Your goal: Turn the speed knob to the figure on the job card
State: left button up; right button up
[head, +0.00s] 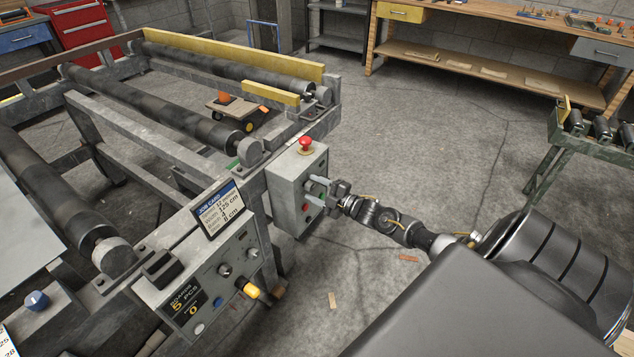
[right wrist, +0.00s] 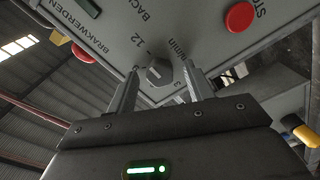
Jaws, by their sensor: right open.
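The grey speed knob (right wrist: 157,72) is on the control box face in the right wrist view, with a 12 and a 3 printed near it and "m/min" beside it. Its pointer is hard to read. My right gripper (right wrist: 160,69) is open, one finger on each side of the knob; contact cannot be told. In the head view my right gripper (head: 318,190) is at the side of the grey control box (head: 285,178), and the knob is hidden there. The job card (head: 219,209) stands on the nearer console; its small print seems to include 12. My left gripper is out of view.
The control box has a red mushroom button (head: 305,145) on top and a red stop button (right wrist: 240,16) on its face. The nearer console (head: 190,290) carries a yellow-tipped lever (head: 249,289). Rollers (head: 150,105) lie behind. Open floor is at the right.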

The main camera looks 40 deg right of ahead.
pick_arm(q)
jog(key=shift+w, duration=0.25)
pick_arm(e)
jog(key=v, duration=1.1)
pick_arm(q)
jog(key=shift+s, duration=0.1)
